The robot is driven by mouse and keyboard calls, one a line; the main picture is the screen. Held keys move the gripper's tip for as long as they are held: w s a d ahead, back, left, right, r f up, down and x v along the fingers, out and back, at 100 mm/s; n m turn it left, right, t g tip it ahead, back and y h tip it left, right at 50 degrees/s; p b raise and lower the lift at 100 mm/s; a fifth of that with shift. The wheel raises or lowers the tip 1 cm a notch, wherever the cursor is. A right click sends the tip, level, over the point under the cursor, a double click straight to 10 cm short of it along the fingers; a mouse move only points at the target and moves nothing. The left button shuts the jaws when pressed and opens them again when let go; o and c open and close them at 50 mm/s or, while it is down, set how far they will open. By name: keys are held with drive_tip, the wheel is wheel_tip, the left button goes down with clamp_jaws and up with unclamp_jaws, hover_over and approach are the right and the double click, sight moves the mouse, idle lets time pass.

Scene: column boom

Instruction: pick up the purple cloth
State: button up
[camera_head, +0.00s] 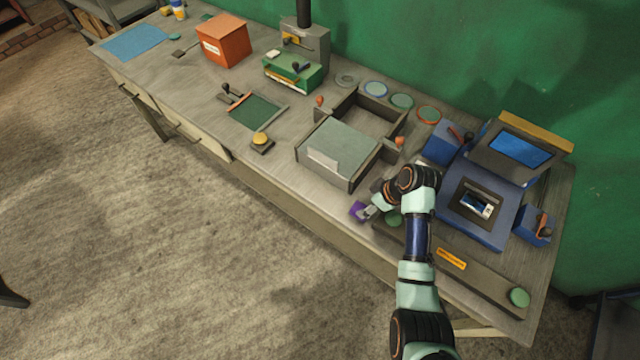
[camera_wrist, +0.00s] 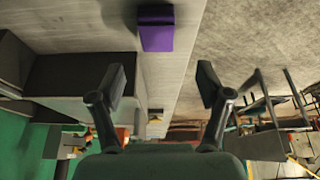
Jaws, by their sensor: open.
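The purple cloth (camera_head: 357,211) lies as a small folded block on the workbench near its front edge, in the head view. In the wrist view the purple cloth (camera_wrist: 157,34) shows at the top centre, ahead of the fingers and apart from them. My gripper (camera_head: 368,211) is just to the right of the cloth in the head view and partly overlaps it. In the wrist view my gripper (camera_wrist: 161,85) has its two fingers spread wide with nothing between them. My arm hides part of the bench behind it.
A grey open-topped box (camera_head: 352,181) stands behind the cloth. A blue machine (camera_head: 480,205) stands to the right. A long grey panel with an orange label (camera_head: 451,259) and green buttons lies right of the gripper. The bench's front edge is close to the cloth.

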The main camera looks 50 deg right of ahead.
drive_tip(key=shift+f, duration=0.15)
drive_tip(key=shift+s+f, duration=0.2)
drive_tip(key=shift+s, duration=0.2)
drive_tip(key=shift+x, duration=1.05)
drive_tip(key=b+x, duration=0.1)
drive_tip(key=x, duration=0.4)
drive_tip(key=shift+d+f+b, duration=0.2)
drive_tip(key=shift+b, duration=0.15)
drive_tip(key=c, duration=1.2)
